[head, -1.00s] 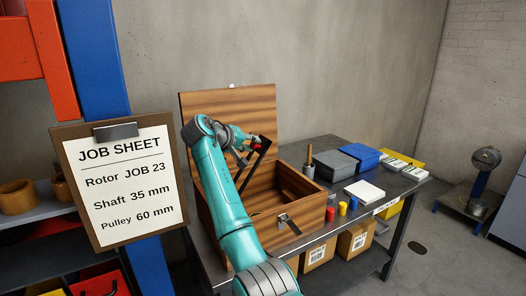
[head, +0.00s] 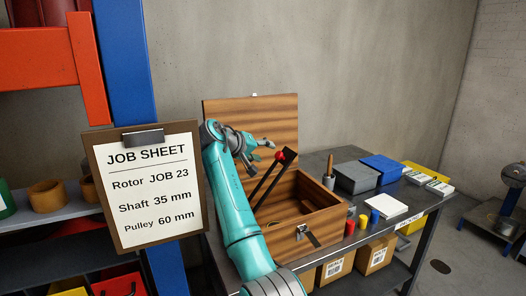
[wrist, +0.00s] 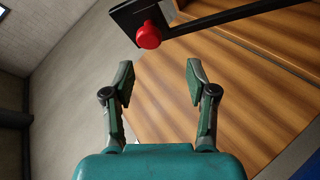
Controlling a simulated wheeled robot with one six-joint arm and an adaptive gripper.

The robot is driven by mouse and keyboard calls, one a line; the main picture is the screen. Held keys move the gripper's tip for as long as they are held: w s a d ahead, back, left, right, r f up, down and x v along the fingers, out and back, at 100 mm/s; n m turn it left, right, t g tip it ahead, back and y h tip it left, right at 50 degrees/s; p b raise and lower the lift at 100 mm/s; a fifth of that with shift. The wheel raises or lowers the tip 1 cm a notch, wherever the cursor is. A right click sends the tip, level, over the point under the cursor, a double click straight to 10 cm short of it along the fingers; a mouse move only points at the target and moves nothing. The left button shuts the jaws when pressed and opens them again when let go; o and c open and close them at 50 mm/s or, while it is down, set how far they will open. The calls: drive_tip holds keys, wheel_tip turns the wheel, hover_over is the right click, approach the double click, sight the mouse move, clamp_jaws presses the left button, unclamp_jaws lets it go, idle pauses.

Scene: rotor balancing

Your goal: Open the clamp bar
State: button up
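The clamp bar (head: 268,185) is a pair of dark arms joined by a black end plate with a red knob (head: 280,155). It stands raised at a slant above the open wooden box (head: 322,222), in front of the lid. My gripper (head: 266,150) is above and left of the knob in the head view, apart from it. In the wrist view my gripper (wrist: 160,72) has its two fingers spread with nothing between them. There the red knob (wrist: 148,35) and an arm of the clamp bar (wrist: 230,17) lie beyond the fingertips. My arm hides part of the box's left side.
The box lid (head: 250,120) stands open behind my gripper. A job sheet board (head: 150,190) stands left of my arm.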

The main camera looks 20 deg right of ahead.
drive_tip(key=shift+d+r, duration=0.1)
wheel_tip(320, 180, up, 10)
idle(0.6)
idle(0.4)
